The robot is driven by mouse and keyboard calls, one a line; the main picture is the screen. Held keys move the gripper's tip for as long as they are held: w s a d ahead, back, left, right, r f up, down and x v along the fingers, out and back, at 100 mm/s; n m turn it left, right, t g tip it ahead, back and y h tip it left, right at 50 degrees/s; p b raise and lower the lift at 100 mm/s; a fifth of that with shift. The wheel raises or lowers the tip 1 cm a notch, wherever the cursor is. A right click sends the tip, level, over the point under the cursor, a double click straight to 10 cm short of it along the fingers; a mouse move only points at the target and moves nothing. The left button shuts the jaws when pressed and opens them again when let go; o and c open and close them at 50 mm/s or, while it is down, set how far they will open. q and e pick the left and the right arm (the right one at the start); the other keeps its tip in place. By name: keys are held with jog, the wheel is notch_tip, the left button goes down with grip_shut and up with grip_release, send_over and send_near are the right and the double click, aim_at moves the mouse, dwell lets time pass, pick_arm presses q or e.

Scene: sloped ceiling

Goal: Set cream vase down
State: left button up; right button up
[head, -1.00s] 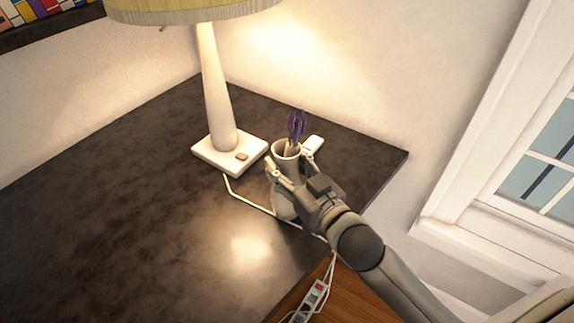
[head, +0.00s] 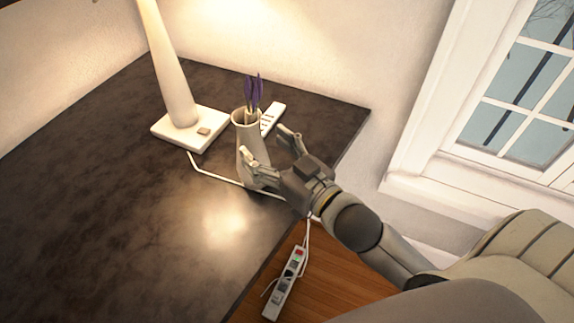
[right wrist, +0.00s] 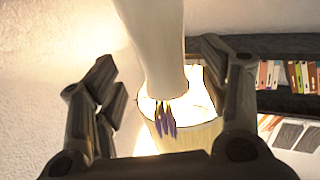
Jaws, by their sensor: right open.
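The cream vase (head: 246,148) stands upright on the dark tabletop (head: 110,165), with purple flowers (head: 253,95) rising from its mouth. My right gripper (head: 268,152) is open on the window side of the vase, its fingers spread. One fingertip overlaps the vase's lower front in the head view; whether it touches cannot be told. In the right wrist view the vase (right wrist: 155,45) reaches down from the top between the spread fingers (right wrist: 165,95), with gaps on both sides. My left gripper is not in view.
A lamp (head: 172,75) with a white square base stands left of the vase. A white device with buttons (head: 272,118) lies behind the vase. A white cable runs across the table near its foot. A power strip (head: 283,284) lies below the table edge. The table's left is clear.

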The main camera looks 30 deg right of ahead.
jog(key=p+v, duration=0.1)
jog(key=v, duration=0.5)
jog(key=shift+s, duration=0.1)
dwell(0.6)
